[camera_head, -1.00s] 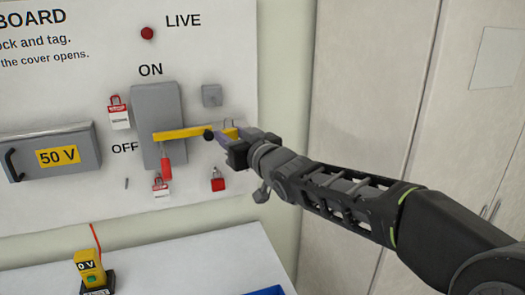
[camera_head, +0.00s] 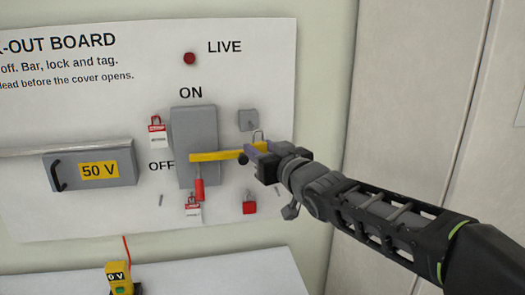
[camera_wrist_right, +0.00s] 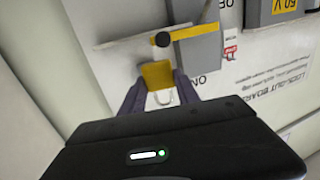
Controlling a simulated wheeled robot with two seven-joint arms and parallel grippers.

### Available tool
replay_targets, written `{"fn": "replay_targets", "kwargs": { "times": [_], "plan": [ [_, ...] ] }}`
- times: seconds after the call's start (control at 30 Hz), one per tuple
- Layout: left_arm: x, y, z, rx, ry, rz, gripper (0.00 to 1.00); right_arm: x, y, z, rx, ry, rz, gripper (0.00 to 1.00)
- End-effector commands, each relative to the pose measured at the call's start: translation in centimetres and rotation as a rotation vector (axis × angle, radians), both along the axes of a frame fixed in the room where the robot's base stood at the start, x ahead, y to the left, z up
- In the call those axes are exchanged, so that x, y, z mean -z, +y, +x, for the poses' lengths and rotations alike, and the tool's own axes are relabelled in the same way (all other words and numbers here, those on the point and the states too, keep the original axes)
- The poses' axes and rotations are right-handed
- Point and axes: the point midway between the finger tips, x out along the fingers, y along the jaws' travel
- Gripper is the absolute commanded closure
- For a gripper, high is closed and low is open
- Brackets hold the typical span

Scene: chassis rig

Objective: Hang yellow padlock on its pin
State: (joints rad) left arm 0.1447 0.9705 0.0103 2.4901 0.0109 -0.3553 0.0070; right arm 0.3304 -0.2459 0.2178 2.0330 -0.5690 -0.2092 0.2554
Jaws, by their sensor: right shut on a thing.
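The yellow padlock (camera_head: 262,146) is between the fingers of my right gripper (camera_head: 266,153), its shackle pointing up in the head view. In the right wrist view the yellow padlock (camera_wrist_right: 157,75) and its pale shackle show between the purple-grey fingers of the right gripper (camera_wrist_right: 160,92). It is held in front of the board, close to the black knob (camera_head: 243,159) at the right end of the yellow bar (camera_head: 214,156). A small bare grey peg (camera_head: 162,200) stands out lower left; I cannot tell whether it is the padlock's pin. My left gripper is not in view.
The grey switch box (camera_head: 192,120) carries the bar. The 50 V box (camera_head: 90,168) is at left. A yellow meter (camera_head: 119,278) stands below.

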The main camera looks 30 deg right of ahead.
Motion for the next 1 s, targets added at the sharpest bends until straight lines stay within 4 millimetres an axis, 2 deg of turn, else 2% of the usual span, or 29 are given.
{"fn": "replay_targets", "kwargs": {
  "times": [1.0],
  "plan": [
    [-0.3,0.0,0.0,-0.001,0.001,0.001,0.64,0.5,-1.7,6.4,0.000,-0.001,0.001,1.00]
  ]
}}
